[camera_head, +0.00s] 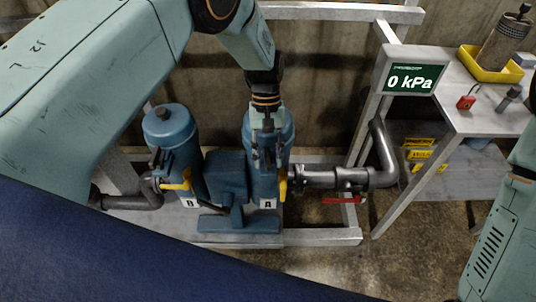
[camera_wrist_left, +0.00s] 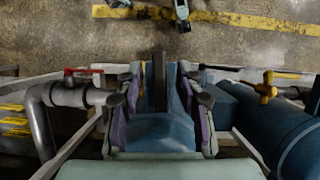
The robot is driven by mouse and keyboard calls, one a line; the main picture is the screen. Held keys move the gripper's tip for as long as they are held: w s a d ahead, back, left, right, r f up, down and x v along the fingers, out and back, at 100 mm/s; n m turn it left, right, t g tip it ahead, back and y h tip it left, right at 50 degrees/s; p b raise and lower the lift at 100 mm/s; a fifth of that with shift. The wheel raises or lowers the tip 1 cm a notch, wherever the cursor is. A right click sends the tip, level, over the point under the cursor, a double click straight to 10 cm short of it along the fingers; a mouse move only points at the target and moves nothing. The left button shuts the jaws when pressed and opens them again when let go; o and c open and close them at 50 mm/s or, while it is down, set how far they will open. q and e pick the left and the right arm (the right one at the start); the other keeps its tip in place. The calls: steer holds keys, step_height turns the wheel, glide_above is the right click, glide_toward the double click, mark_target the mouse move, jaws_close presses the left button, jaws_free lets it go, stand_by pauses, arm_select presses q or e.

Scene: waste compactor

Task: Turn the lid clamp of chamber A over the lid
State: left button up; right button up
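Chamber A (camera_head: 285,135) is a blue cylinder with a white "A" label in the head view. Its top is mostly hidden behind my left arm and gripper. My left gripper (camera_head: 267,158) points down in front of it. In the left wrist view, my left gripper (camera_wrist_left: 160,105) has its purple-padded fingers spread apart. A dark upright bar (camera_wrist_left: 160,80), which looks like the lid clamp, stands between them with space on both sides. Blue chamber surface (camera_wrist_left: 160,132) shows below the bar. I cannot tell whether a finger touches it. My right gripper is out of view.
A second blue chamber (camera_head: 165,125) with a dark clamp (camera_head: 155,158) stands left. A pipe with a red handle (camera_head: 343,200) runs right of chamber A. A yellow handle (camera_head: 283,187) sits beside the label. A 0 kPa display (camera_head: 410,80) and bench (camera_head: 475,115) are right.

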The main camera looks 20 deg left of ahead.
arm_select(q)
steer(key=shift+r, duration=0.1)
steer(key=v, duration=1.1)
steer(key=shift+w+r, duration=0.2)
steer(key=shift+r, duration=0.15)
